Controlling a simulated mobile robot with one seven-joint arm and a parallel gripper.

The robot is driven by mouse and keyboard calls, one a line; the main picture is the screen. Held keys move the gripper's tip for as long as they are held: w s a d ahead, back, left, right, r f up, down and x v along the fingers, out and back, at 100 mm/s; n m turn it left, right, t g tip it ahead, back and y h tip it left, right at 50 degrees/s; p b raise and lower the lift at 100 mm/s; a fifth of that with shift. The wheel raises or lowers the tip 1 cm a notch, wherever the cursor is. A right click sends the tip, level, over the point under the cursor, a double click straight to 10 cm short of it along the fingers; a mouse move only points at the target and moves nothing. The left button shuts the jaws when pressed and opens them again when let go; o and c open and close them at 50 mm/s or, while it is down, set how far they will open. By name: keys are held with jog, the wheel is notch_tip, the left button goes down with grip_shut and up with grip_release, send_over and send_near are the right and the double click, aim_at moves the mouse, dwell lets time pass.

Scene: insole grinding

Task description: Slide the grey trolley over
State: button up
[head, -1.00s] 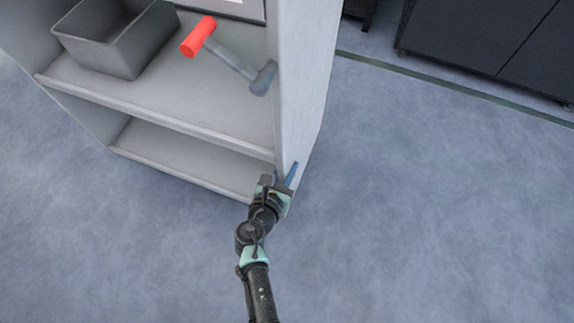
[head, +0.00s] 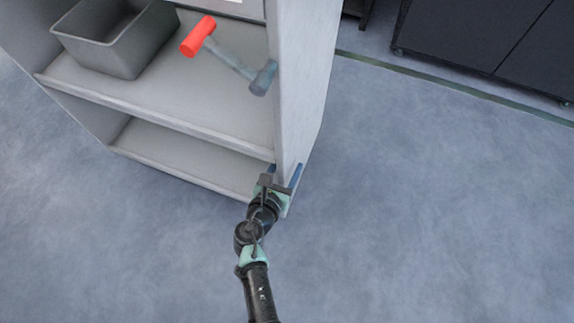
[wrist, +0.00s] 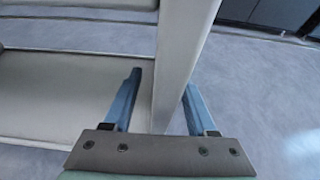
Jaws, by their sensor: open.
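The grey trolley (head: 301,90) stands on the floor at upper left in the head view, with open shelves and a solid side panel. My gripper (head: 285,172) is at the low front corner of that side panel. Its blue fingers are open, one on each side of the panel's edge. In the wrist view the panel (wrist: 178,70) runs between the two fingers of my gripper (wrist: 158,104), with a gap visible beside the left finger. Whether either finger touches the panel I cannot tell.
On the trolley's shelf are a grey bin (head: 118,40) and a red-headed mallet (head: 199,37). A dark cabinet (head: 480,35) stands at upper right, beyond a greenish floor line (head: 450,84). The floor (head: 430,210) right of the trolley is clear.

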jog(key=p+v, duration=0.5)
jog(key=v, duration=0.8)
jog(key=shift+f, duration=0.1)
